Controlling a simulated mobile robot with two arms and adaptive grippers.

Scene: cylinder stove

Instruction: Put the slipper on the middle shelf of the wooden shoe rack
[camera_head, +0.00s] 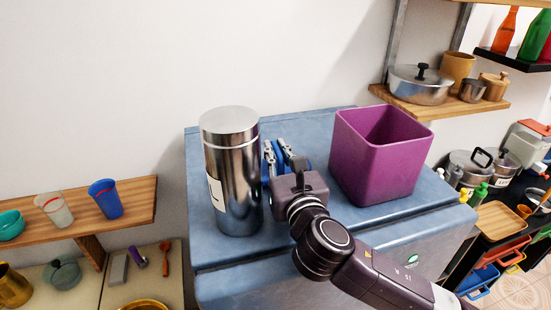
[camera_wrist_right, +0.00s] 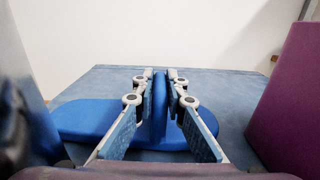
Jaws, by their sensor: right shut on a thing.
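A blue object with a flat, sole-like part, probably the slipper (camera_wrist_right: 85,118), rests on the blue-grey top (camera_head: 368,212) of a cabinet-like appliance. An upright blue part of it stands between the fingers of my right gripper (camera_wrist_right: 161,92). In the head view the right gripper (camera_head: 278,157) reaches in between a metal canister and a purple bin, shut on the blue object, which is mostly hidden there. My left gripper is not in view. I see nothing clearly recognisable as a shoe rack.
The tall metal canister (camera_head: 233,185) stands close on the left and the purple bin (camera_head: 375,160) on the right. A wooden shelf (camera_head: 130,200) with cups is at left. Another wooden shelf (camera_head: 440,112) holds a pot (camera_head: 420,88) at upper right.

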